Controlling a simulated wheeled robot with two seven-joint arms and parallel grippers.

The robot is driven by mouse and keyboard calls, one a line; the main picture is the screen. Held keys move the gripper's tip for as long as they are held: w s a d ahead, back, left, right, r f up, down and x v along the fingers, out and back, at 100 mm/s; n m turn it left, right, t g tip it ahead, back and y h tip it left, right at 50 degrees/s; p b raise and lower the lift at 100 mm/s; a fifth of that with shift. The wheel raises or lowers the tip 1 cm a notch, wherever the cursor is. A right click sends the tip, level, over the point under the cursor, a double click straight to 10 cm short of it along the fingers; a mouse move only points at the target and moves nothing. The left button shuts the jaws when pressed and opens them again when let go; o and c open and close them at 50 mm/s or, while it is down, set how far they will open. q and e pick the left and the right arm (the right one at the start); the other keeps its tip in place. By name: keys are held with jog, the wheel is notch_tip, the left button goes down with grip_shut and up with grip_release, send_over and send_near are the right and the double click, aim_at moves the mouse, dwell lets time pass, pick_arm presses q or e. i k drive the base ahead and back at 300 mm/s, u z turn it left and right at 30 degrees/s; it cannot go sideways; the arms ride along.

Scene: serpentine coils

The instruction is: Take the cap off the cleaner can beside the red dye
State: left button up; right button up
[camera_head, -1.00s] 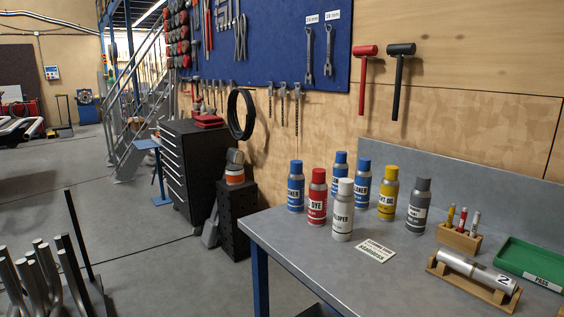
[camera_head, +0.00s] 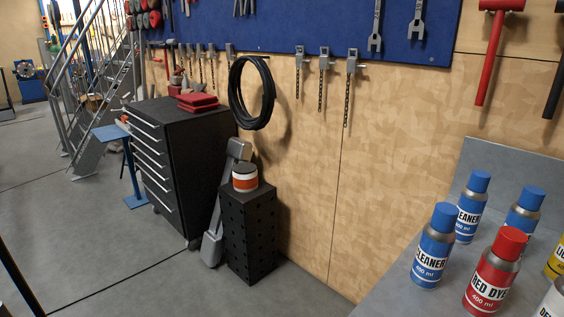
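A blue cleaner can (camera_head: 434,246) with a blue cap (camera_head: 445,216) stands upright at the near left of the grey table, at the lower right of the head view. The red dye can (camera_head: 492,275) stands just to its right, with its red cap (camera_head: 509,241) on. Two more blue-capped blue cans stand behind them: one labelled cleaner (camera_head: 471,207) and another blue can (camera_head: 523,211) partly hidden by the red dye. All these caps are on. Neither of my grippers is in view.
The grey table (camera_head: 393,290) has bare surface left of the cans. A yellow can (camera_head: 554,262) and a white can (camera_head: 551,301) are cut off at the right edge. A black tool cabinet (camera_head: 185,160) and a perforated black block (camera_head: 249,235) stand on the floor, left of the table.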

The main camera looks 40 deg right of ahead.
aim_at(444, 217)
jog(key=i, duration=1.45)
jog(key=z, duration=4.4)
